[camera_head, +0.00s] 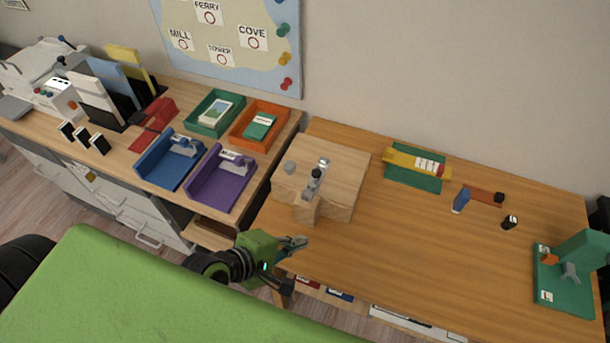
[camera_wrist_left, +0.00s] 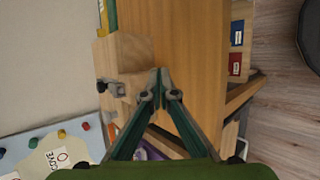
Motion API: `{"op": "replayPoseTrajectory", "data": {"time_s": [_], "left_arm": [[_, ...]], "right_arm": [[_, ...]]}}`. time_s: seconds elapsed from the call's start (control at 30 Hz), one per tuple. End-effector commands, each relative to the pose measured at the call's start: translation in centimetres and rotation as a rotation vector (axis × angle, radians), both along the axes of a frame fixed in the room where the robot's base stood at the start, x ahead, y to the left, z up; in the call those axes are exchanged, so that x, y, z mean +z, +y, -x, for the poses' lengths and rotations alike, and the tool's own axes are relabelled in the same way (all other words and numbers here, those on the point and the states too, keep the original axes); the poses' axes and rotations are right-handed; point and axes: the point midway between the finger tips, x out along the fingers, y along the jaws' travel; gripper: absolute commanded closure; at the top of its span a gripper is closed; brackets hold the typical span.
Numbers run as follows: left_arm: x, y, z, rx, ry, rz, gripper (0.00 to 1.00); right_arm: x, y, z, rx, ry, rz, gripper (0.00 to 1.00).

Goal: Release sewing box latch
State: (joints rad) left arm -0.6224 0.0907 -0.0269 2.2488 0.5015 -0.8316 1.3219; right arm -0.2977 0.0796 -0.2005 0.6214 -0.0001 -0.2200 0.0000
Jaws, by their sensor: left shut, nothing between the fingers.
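The sewing box (camera_head: 345,165) is a light wooden block-like box on the left part of the wooden desk. A grey metal latch (camera_head: 312,183) with a black knob shows on it, and a small wooden block juts out at its front. In the left wrist view the box (camera_wrist_left: 130,50) is at upper left, with the latch (camera_wrist_left: 115,87) on its side. My left gripper (camera_head: 304,242) is shut and empty, in front of the box. Its fingertips (camera_wrist_left: 162,90) appear beside the latch, to its right; I cannot tell whether they touch the box. My right gripper is not in view.
Green, orange, blue and purple trays (camera_head: 225,180) stand on the cabinet to the left. A yellow item on a green mat (camera_head: 415,180), a blue piece (camera_head: 461,200) and a green fixture (camera_head: 570,290) are on the desk (camera_head: 420,250). The desk's front middle is clear.

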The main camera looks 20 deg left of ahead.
Motion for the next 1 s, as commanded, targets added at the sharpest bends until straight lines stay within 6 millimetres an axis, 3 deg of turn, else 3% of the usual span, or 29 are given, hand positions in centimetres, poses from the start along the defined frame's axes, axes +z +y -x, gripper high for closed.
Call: {"op": "replayPoseTrajectory", "data": {"time_s": [0.17,0.5,0.7,1.0], "left_arm": [[2.1,0.7,-1.8,0.290,0.029,0.366,1.00],[5.2,3.9,-4.2,0.706,0.083,0.991,1.00],[5.8,5.0,-4.6,0.792,0.097,1.143,1.00],[5.9,5.1,-4.6,0.799,0.099,1.158,1.00]], "right_arm": [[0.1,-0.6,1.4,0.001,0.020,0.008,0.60],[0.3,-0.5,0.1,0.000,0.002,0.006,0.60],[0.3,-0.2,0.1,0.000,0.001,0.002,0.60],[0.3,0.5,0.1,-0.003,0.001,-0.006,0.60]]}}
